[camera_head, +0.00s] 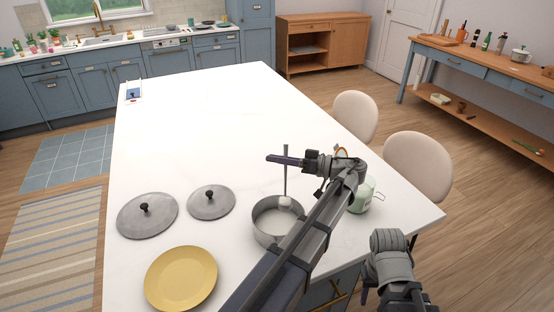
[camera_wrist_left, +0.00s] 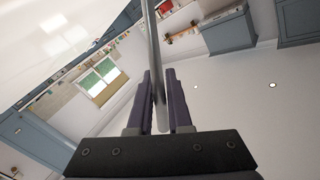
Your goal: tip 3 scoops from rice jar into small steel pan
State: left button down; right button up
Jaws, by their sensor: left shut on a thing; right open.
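My left gripper (camera_head: 285,160) is shut on the thin steel handle of a scoop (camera_head: 286,175), which also runs between the fingers (camera_wrist_left: 160,100) in the left wrist view. The scoop hangs with its pale cup (camera_head: 285,201) low over the small steel pan (camera_head: 258,234). The cup looks white inside; whether it holds rice is unclear. The pan has pale contents, too small to make out. The rice jar (camera_head: 364,200), pale green with a wire clasp, stands right of the pan, partly hidden by my left arm. My right arm shows at the lower right; its fingers do not show.
Two grey lids (camera_head: 148,222) with black knobs and a yellow plate (camera_head: 182,278) lie left of the pan.

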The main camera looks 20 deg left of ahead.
pick_arm(q)
jog(key=s+a+f+n+t+h+p, duration=0.1)
jog(key=a+f+h+p, duration=0.1)
jog(key=f+h, duration=0.2)
jog(key=s+a+f+n+t+h+p, duration=0.1)
jog(key=a+f+t+h+p, duration=0.1)
jog(key=h, duration=0.4)
jog(key=s+a+f+n+t+h+p, duration=0.1)
jog(key=a+f+t+h+p, duration=0.1)
jog(key=a+f+h+p, duration=0.2)
jog(key=shift+s+f+h, duration=0.15)
jog(key=shift+f+h, duration=0.35)
jog(key=shift+f, duration=0.2)
jog(key=shift+s+f+h, duration=0.15)
jog(key=shift+f+h, duration=0.35)
jog(key=shift+f, duration=0.2)
jog(key=shift+w+f+t+h+b, duration=0.1)
jog(key=shift+f+t+h+b, duration=0.45)
jog(key=shift+h, duration=0.25)
jog(key=shift+w+d+f+n+t+h+b, duration=0.1)
jog(key=shift+d+f+n+t+h+b, duration=0.15)
jog(key=shift+f+h+b, duration=0.4)
jog(key=shift+w+d+f+n+t+h+b, duration=0.15)
jog(key=shift+f+t+h+b, duration=0.2)
jog(key=shift+h+b, duration=0.45)
jog(key=shift+s, duration=0.1)
